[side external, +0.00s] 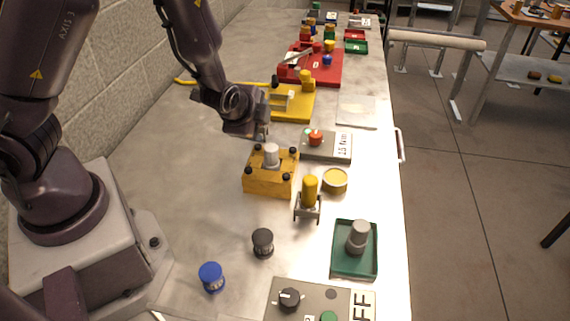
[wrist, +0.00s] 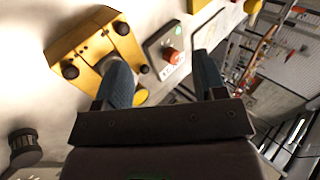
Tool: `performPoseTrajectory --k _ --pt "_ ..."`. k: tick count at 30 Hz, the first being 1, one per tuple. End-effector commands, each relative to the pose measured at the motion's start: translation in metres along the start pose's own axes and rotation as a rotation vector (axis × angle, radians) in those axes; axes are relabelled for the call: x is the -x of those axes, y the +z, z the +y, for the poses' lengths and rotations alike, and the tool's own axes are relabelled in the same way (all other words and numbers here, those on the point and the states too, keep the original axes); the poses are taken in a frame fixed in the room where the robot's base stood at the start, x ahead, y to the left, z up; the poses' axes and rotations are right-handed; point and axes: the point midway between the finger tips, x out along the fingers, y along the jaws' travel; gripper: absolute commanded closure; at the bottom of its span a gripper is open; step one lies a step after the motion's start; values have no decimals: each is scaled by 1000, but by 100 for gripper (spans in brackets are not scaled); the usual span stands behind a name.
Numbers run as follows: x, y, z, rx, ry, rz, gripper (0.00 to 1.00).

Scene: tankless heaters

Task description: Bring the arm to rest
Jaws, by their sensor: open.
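My gripper (wrist: 160,82) shows in the wrist view with its two dark fingers spread apart and nothing between them. In the side external view my gripper (side external: 262,134) hangs just behind and above a yellow block (side external: 262,185). The block has black knobs at its corners and a grey cylinder (side external: 271,153) upright in its middle. In the wrist view the yellow block (wrist: 88,46) is at the upper left, and the left finger covers part of it. Whether the fingers touch the block is hidden.
A grey box with a red button (side external: 316,138) stands right of the block. A yellow cylinder on a stand (side external: 310,189), a round yellow tin (side external: 335,180), a green tray (side external: 340,270), a black knob (side external: 263,243) and a blue knob (side external: 211,277) are nearer. Yellow and red fixtures stand farther back.

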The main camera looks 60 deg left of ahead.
Motion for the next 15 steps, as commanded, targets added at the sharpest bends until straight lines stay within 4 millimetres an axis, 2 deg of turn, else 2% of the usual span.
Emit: performPoseTrajectory --k 5,9,15 --pt "50 -25 -17 307 171 136 36" --pt "103 -36 -26 498 319 212 36" --pt "183 -26 -35 689 463 238 36"
